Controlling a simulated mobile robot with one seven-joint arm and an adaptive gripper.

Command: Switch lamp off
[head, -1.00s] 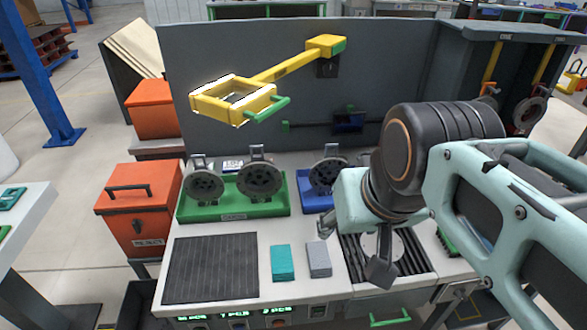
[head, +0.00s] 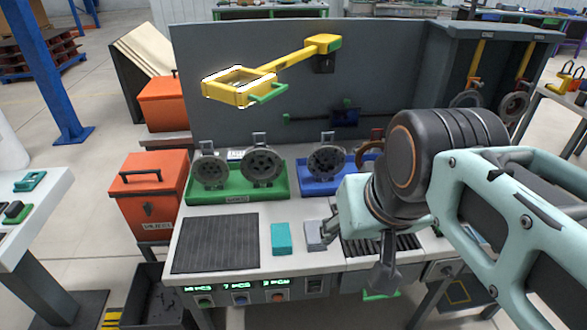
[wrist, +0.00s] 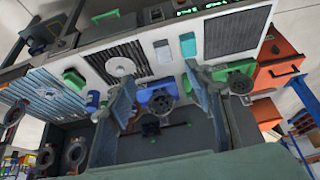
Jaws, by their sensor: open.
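The lamp (head: 241,90) is a yellow square frame with bright white edges, which look lit. It hangs on a yellow arm (head: 292,65) fixed to the grey back panel, with a green handle (head: 268,93) at its front right. My gripper (head: 362,250) is over the right part of the worktable, below and to the right of the lamp, far from it. In the wrist view my gripper's fingers (wrist: 160,108) are spread apart with nothing between them. The lamp is not clearly visible in the wrist view.
A green tray (head: 237,197) and a blue tray (head: 318,188) hold round metal parts on hooks. A black ribbed mat (head: 215,243), a teal block (head: 281,239) and a grey block (head: 314,236) lie in front. Orange bins (head: 150,196) stand at left. Space before the lamp is clear.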

